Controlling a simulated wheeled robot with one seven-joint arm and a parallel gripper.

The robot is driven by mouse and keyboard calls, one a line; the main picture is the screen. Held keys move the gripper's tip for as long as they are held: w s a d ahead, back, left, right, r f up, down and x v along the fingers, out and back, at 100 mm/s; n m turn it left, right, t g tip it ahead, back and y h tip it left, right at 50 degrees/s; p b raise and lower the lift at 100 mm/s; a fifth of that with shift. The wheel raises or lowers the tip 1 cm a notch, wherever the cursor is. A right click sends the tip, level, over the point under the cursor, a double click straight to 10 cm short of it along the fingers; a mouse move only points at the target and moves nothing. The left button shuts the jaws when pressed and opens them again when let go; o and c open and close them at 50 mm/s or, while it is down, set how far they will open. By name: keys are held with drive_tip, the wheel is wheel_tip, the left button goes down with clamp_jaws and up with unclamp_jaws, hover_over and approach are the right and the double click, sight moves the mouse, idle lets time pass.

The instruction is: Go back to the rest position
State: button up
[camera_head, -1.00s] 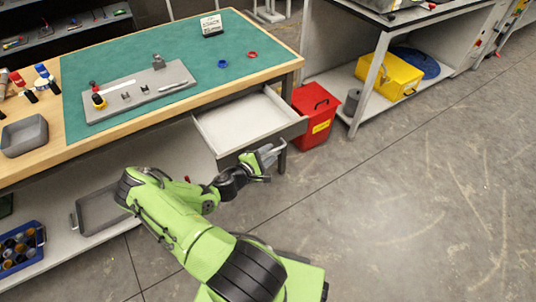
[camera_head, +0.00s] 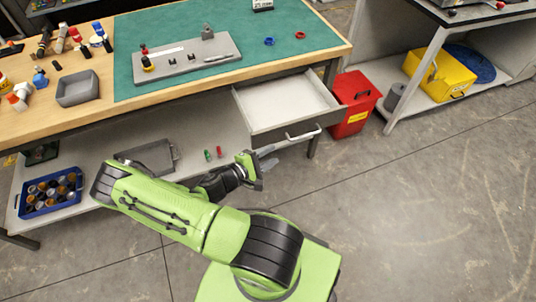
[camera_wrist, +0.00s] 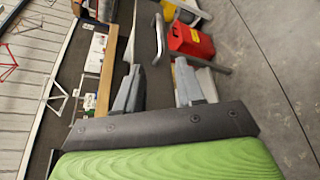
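My gripper (camera_head: 266,161) is low in front of the workbench, to the lower left of the open drawer's handle (camera_head: 302,133) in the head view. In the wrist view its two fingers (camera_wrist: 157,88) are spread apart with nothing between them. The drawer (camera_head: 285,102) under the bench top is pulled out and looks empty. The handle also shows beyond the fingers in the wrist view (camera_wrist: 158,38), apart from them. My green arm is bent, with its forearm reaching left across the front of the bench's lower shelf.
The workbench (camera_head: 325,54) has a green mat with a grey fixture board (camera_head: 188,62). A red bin (camera_head: 355,103) stands right of the drawer. A blue crate of jars (camera_head: 49,193) sits on the lower shelf. A yellow box (camera_head: 440,75) is under the right table. The right floor is clear.

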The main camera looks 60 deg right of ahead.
drive_tip(key=shift+a, duration=0.15)
idle(0.5)
drive_tip(key=w+a+r+m+t+y+p, duration=0.1)
drive_tip(key=w+a+r+m+t+y, duration=0.1)
drive_tip(key=w+a+r+y, duration=0.25)
drive_tip(key=w+a+r+m+t+y+p, duration=0.1)
drive_tip(key=a+r+m+y, duration=0.15)
drive_tip(key=a+r, duration=0.4)
drive_tip(key=w+a+r+m+t+y+p, duration=0.1)
drive_tip(key=w+a+r+t+y, duration=0.15)
drive_tip(key=a+r+y, duration=0.35)
drive_tip(key=s+a+r+n+t, duration=0.1)
drive_tip(key=s+a+r+t, duration=0.2)
drive_tip(key=a+r, duration=0.3)
drive_tip(key=s+a+r+n+t+y+p, duration=0.1)
drive_tip(key=s+a+r+n+t, duration=0.1)
drive_tip(key=a+r, duration=0.4)
wheel_tip(320, 180, up, 4)
drive_tip(key=shift+s+a+r+t, duration=0.1)
drive_tip(key=shift+s+a+t, duration=0.3)
drive_tip(key=shift+s, duration=0.6)
